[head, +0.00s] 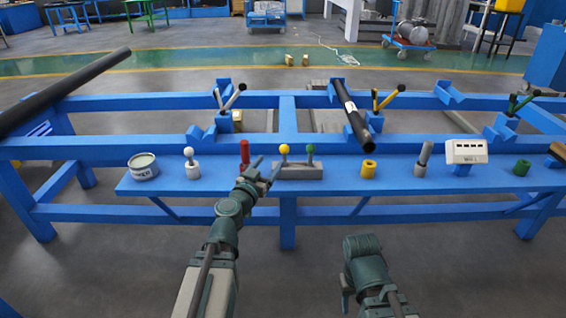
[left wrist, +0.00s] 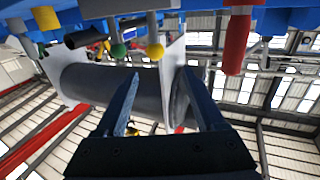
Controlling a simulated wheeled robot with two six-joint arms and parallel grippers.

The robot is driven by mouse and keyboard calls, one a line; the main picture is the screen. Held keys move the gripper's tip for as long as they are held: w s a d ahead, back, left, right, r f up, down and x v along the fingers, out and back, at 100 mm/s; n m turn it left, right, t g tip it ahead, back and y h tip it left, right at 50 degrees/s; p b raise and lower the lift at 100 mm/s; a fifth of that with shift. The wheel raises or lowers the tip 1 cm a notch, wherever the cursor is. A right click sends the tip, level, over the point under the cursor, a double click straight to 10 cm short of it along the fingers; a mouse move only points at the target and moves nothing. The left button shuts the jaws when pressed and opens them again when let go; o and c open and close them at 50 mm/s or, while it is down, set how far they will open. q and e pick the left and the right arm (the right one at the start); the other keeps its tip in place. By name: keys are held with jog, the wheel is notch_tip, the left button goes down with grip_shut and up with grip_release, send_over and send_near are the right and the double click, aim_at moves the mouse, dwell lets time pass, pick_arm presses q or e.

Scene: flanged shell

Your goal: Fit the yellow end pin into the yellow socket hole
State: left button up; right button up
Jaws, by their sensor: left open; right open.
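The yellow end pin, a thin stem with a yellow ball (head: 284,149), stands upright in a grey block (head: 299,172) on the blue shelf. The ball also shows in the left wrist view (left wrist: 155,51), where the scene appears upside down. The yellow socket (head: 369,169) is a short yellow cylinder to the right on the shelf; its hole cannot be made out. It also shows in the left wrist view (left wrist: 45,18). My left gripper (head: 267,166) is open and empty, just left of the yellow pin, apart from it as far as I can tell. My right gripper cannot be made out; only the arm shows.
A red pin (head: 245,152) and a green-ball pin (head: 310,149) flank the yellow one. A tin (head: 143,166), a grey pin (head: 422,158), a white device (head: 466,152) and a green socket (head: 521,167) share the shelf. A black pipe (head: 352,117) leans behind.

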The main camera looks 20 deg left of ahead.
aim_at(281, 149)
pick_arm(q)
jog(key=w, duration=0.5)
jog(key=w+d, duration=0.1)
jog(key=w, duration=0.2)
jog(key=shift+w+d+f+b, duration=0.1)
jog(key=shift+w+d, duration=0.1)
jog(key=shift+w, duration=0.75)
jog(key=shift+w+d+f+b, duration=0.1)
jog(key=shift+w+d, duration=0.15)
jog(key=shift+w, duration=0.75)
jog(key=shift+w+d+f+b, duration=0.1)
jog(key=shift+w+d, duration=0.1)
jog(key=shift+w, duration=0.75)
jog(key=shift+s, duration=0.1)
grip_shut()
